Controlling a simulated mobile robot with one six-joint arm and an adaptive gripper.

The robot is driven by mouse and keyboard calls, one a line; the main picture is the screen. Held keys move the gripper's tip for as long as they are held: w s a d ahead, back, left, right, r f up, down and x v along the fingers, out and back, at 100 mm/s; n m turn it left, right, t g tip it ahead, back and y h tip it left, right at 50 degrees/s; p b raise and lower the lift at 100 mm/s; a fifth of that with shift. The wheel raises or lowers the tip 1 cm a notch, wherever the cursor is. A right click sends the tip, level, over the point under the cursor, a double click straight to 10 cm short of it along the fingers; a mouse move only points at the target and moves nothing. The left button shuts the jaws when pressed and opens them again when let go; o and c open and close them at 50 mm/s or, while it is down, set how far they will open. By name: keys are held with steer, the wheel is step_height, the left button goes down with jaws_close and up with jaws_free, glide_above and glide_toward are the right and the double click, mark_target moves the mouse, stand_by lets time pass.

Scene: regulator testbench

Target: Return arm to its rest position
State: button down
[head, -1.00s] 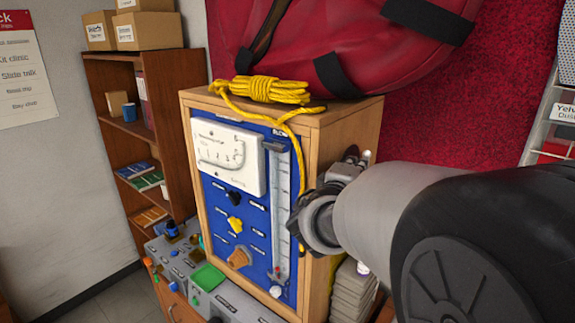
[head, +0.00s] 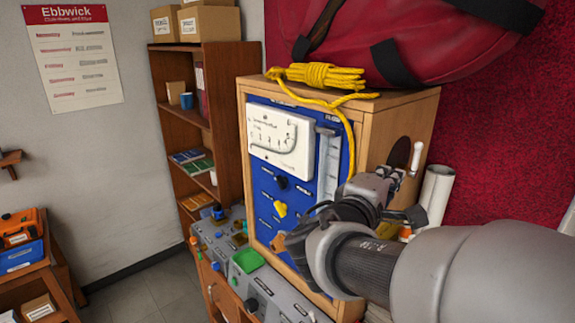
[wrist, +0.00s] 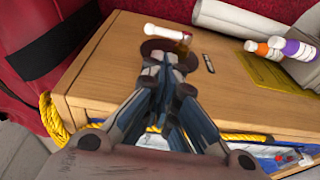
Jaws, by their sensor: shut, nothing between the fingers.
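My gripper (head: 392,178) is at the right side of the wooden testbench cabinet (head: 398,114) in the head view, with my arm reaching in from the lower right. In the wrist view my gripper (wrist: 165,65) has its fingers together and empty, pointing toward a dark round hole in the cabinet's wooden side. A white handle (head: 416,158) stands by that hole; it also shows in the wrist view (wrist: 166,33) just beyond the fingertips. I cannot tell whether the fingers touch the cabinet. The blue panel (head: 262,190) carries a white gauge (head: 281,140) and several knobs, partly hidden by my arm.
A yellow rope (head: 320,75) and a red bag (head: 420,40) lie on the cabinet. A paper roll (head: 436,190) stands at its right; bottles (wrist: 283,48) show beside the roll in the wrist view. A bookshelf (head: 222,75) stands behind left.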

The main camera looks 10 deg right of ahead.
steer(key=s+f+m+g+y+b, duration=0.4)
steer(key=s+f+m+g+b, duration=0.3)
steer(key=s+f, duration=1.1)
steer(key=s+a+f+y+b, duration=0.2)
steer(key=a+f+y+b, duration=0.1)
steer(key=a+f, duration=0.3)
steer(key=s+a+f+m+y+b, duration=0.1)
steer(key=s+a+f+y+b, duration=0.2)
steer(key=a+f+y, duration=0.3)
steer(key=a+f+b, duration=0.1)
steer(key=a, duration=0.2)
steer(key=shift+s+a+f, duration=0.15)
steer(key=shift+a+f, duration=0.05)
steer(key=shift+a, duration=0.1)
